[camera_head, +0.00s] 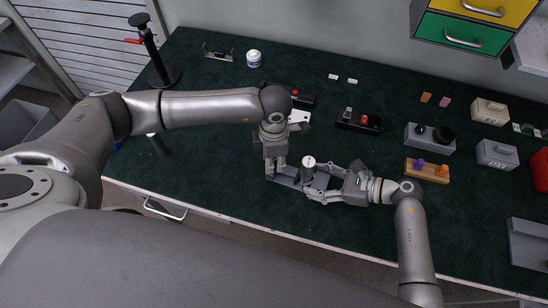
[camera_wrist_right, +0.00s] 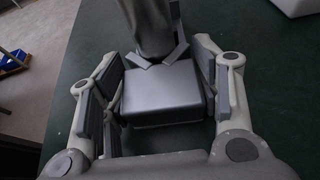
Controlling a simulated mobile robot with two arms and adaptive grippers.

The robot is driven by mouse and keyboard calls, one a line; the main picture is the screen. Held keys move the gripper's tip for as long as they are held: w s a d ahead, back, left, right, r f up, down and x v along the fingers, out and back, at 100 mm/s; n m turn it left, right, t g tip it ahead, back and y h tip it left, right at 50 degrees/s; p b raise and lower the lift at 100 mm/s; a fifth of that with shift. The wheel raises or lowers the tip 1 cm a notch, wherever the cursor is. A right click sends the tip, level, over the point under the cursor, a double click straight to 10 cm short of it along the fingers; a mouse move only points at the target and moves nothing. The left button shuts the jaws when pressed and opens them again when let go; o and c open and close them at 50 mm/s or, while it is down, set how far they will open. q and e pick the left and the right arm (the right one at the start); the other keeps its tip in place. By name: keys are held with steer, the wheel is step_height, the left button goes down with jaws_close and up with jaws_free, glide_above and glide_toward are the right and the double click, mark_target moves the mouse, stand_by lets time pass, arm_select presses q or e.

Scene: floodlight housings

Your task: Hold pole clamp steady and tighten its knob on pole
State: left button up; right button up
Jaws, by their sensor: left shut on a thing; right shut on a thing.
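A short upright pole (camera_head: 309,162) with a pale top stands on a dark grey base plate (camera_head: 287,181) near the table's front edge. In the right wrist view, a smooth grey block (camera_wrist_right: 160,95), apparently the clamp's moving part, has V-shaped faces against the pole (camera_wrist_right: 148,25). My right gripper (camera_head: 316,181) comes from the right and is shut on this block, with a finger on each side (camera_wrist_right: 163,100). My left gripper (camera_head: 275,170) points down left of the pole, shut at the base plate's left end; its fingertips' contact is too small to see clearly. I cannot make out a knob.
Behind the grippers lie a black box with a red switch (camera_head: 358,120) and a dark red-marked device (camera_head: 302,99). A wooden block with purple and orange pegs (camera_head: 427,171) stands right of my right wrist. The green table (camera_head: 220,195) is clear at the front left.

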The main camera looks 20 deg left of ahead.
arm_select(q)
steer(key=o, duration=1.1)
steer(key=shift+c, duration=0.2)
step_height(320, 180, up, 12)
